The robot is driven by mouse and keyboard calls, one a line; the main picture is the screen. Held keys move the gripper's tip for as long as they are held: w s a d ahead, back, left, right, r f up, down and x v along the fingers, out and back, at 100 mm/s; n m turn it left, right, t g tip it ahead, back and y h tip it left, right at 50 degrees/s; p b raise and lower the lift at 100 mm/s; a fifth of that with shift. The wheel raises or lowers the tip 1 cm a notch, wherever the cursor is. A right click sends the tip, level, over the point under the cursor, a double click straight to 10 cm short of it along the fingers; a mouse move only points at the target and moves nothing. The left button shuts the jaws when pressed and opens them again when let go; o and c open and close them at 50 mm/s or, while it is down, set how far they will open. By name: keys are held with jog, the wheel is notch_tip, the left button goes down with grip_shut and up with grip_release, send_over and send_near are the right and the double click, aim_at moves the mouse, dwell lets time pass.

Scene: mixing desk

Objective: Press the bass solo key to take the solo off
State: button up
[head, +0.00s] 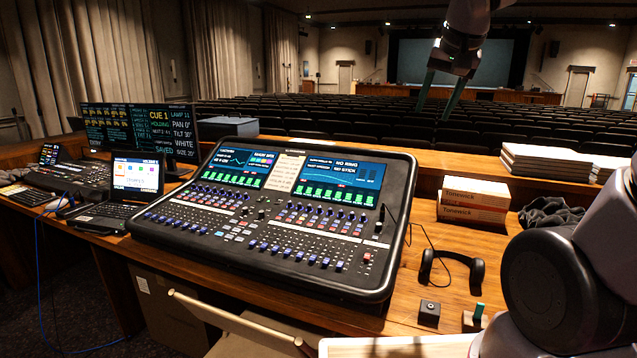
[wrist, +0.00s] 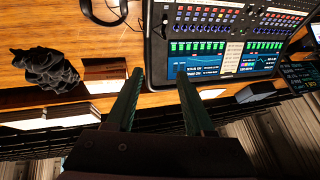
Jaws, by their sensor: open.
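The mixing desk (head: 275,215) is a large black console with two lit screens, rows of small keys, blue-capped knobs and faders. It stands on the wooden table in the middle of the head view. The bass solo key cannot be picked out among the small keys at this size. My gripper (head: 441,92) is high up at the upper right of the head view, well above and apart from the desk. Its two green fingers are spread and empty. In the wrist view, my gripper (wrist: 157,95) points toward the desk (wrist: 215,45), which appears upside down at the upper right.
Right of the desk are headphones (head: 452,268), Tonewick boxes (head: 473,200), paper stacks (head: 548,163), a dark cloth (head: 551,212) and a small black box (head: 429,313). A laptop (head: 135,178), monitors (head: 137,128) and a lighting console (head: 70,178) stand left. A chair (head: 245,335) is in front.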

jog(key=s+d+f+y, duration=0.1)
jog(key=s, duration=0.9)
jog(key=shift+s+d+t+y, duration=0.3)
jog(key=shift+f, duration=0.1)
grip_shut()
dwell(0.8)
